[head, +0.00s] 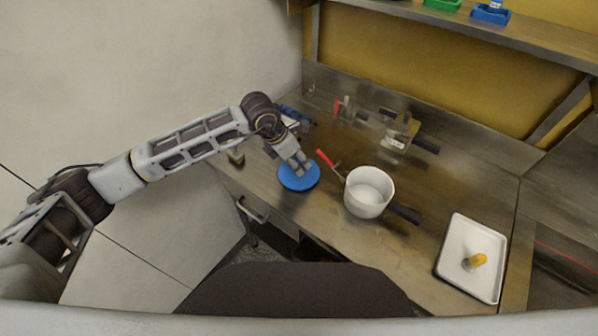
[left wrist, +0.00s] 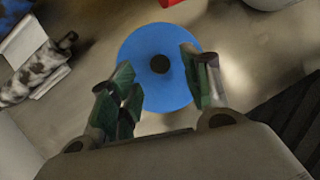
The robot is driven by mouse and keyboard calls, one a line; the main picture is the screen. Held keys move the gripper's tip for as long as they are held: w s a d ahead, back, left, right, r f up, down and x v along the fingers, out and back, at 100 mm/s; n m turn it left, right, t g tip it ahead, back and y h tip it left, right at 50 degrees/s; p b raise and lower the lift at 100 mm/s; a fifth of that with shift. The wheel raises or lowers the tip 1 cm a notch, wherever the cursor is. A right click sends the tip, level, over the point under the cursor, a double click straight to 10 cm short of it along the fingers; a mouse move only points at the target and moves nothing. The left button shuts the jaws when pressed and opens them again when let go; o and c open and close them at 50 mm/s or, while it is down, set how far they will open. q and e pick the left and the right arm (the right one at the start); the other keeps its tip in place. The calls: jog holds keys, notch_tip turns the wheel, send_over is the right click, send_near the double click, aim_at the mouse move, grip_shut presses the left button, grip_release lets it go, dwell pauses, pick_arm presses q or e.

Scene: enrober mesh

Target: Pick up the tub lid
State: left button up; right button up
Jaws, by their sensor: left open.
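The tub lid is a round blue disc (head: 297,179) lying on the metal counter near its front left edge. In the left wrist view the blue lid (left wrist: 148,48) has a dark round knob or spot at its middle. My left gripper (head: 302,165) is over the lid, pointing down at it. In the left wrist view its fingers (left wrist: 158,88) are apart, with the lid beyond and between them. Nothing is between the fingertips. I cannot tell the exact height above the lid. My right gripper is in neither view.
A white tub (head: 369,191) stands right of the lid, with a red-handled tool (head: 325,158) beside it. A white tray (head: 458,275) holding a yellow-topped item (head: 475,261) lies at the right. A metal block (head: 398,136) stands behind. The counter front between tub and tray is clear.

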pick_arm(q)
jog(key=shift+x, duration=1)
jog(key=shift+w+d+f, duration=0.1)
jog(key=shift+d+f, duration=0.1)
jog(key=shift+f, duration=0.4)
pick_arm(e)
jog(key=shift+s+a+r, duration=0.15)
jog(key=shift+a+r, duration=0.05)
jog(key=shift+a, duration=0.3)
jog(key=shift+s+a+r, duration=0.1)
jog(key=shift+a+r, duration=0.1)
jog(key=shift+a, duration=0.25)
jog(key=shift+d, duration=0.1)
pick_arm(q)
jog(key=shift+c, duration=0.4)
jog(key=c, duration=0.5)
grip_shut()
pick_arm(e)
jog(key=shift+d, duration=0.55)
pick_arm(q)
jog(key=shift+r, duration=0.2)
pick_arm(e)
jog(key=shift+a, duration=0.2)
